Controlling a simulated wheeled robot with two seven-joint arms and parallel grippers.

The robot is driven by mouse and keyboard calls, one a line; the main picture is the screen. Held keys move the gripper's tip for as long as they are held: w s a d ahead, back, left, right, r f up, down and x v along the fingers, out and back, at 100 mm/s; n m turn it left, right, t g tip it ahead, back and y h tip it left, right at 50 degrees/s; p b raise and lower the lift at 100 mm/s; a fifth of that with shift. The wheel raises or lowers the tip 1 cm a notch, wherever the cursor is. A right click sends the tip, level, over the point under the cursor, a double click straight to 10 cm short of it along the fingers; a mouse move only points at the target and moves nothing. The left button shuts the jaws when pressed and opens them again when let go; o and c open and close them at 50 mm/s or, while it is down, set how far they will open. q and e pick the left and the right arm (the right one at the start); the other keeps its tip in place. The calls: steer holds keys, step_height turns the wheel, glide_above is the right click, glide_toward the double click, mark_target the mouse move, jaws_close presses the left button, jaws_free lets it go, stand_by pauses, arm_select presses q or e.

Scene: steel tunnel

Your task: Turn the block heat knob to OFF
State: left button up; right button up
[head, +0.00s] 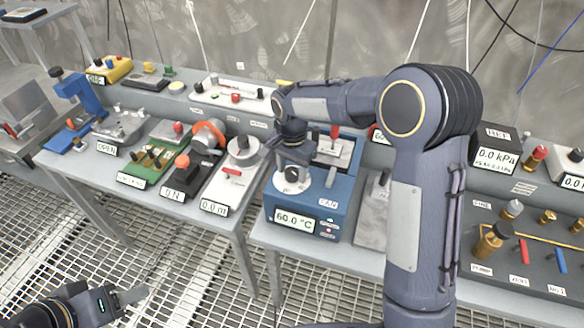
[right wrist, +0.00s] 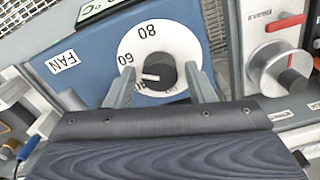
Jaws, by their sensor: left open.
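The block heater is a blue box (head: 345,192) with a display (head: 294,222) reading 60.0 °C. Its white dial (head: 291,187) is partly covered by my right gripper in the head view. In the right wrist view, the dial (right wrist: 190,42) shows 80 and 60, with a lower mark partly hidden. The black block heat knob (right wrist: 163,76) has a white pointer aimed left, just below the 60. My right gripper (right wrist: 162,69) has its fingers on either side of the knob, with gaps visible, apparently open. My left gripper (head: 130,297) is open and empty at the lower left, over the floor grating.
A device with a silver dial (head: 242,150) and red switch (head: 232,172) stands left of the heater. A grey plate (head: 373,210) lies to its right, then a panel with brass valves (head: 493,240). Grating (head: 190,285) is clear below.

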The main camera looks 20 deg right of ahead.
steer(key=c, duration=0.8)
steer(key=shift+n, duration=0.4)
steer(key=n, duration=0.4)
steer(key=shift+n, duration=0.4)
steer(key=n, duration=0.5)
steer(key=shift+b, duration=0.3)
steer(key=n, duration=0.6)
steer(key=shift+n, duration=0.4)
steer(key=n, duration=0.6)
steer(key=shift+a+p, duration=0.1)
steer(key=shift+p, duration=0.3)
steer(key=shift+n, duration=0.4)
